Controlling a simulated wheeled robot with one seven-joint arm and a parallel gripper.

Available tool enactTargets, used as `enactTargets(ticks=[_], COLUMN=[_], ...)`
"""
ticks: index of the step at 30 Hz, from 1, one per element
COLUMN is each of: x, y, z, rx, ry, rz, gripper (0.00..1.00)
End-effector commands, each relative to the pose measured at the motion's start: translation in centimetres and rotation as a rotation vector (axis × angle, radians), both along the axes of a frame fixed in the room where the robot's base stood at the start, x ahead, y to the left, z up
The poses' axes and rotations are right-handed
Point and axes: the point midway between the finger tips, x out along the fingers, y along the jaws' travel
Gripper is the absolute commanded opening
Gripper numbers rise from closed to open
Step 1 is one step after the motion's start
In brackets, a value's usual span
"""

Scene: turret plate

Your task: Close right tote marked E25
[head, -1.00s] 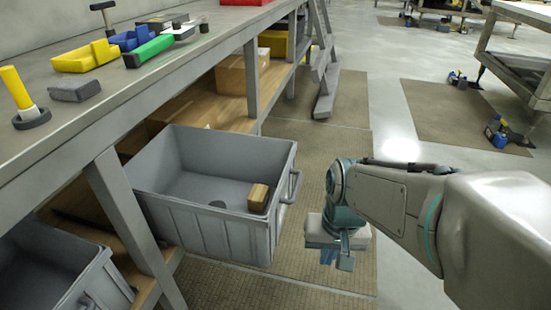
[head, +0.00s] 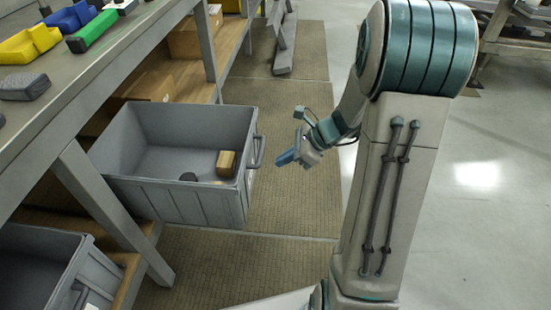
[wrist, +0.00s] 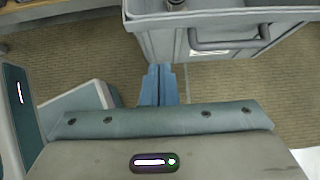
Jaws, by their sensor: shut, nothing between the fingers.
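A large grey tote (head: 185,200) sticks out from the shelf under the bench, to the right of another grey tote. It holds a small brown block (head: 226,163) and a dark round item (head: 188,177). Its handle (head: 257,152) is on the side facing my gripper. No E25 marking can be read. My gripper (head: 284,158) is shut and empty, a short way right of the handle and apart from it. In the wrist view, the blue fingers (wrist: 158,84) are together below the tote wall (wrist: 165,42), and the handle (wrist: 228,42) is up and to the right.
The other grey tote (head: 72,265) is at the lower left. A bench leg (head: 110,215) stands between the totes. The bench top (head: 120,50) holds yellow, blue and green items. Cardboard boxes (head: 195,40) sit on the shelf. The mat (head: 285,195) right of the tote is clear.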

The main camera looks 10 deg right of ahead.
Motion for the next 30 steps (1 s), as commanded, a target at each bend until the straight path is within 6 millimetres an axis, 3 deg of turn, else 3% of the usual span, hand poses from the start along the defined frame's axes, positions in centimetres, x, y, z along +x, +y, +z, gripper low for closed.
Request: enactTargets(ticks=[3, 11, 19, 30], x=[0.5, 1.8, 3.0, 3.2], y=[1.8, 5.6, 8.6, 9.1], z=[-2.3, -6.1, -5.7, -5.5], rx=[0.000, -0.001, -0.003, -0.003], ry=[0.002, 0.002, -0.002, -0.001], rz=[0.006, 0.007, 0.007, 0.005], gripper=[0.00, 0.00, 0.00, 0.00])
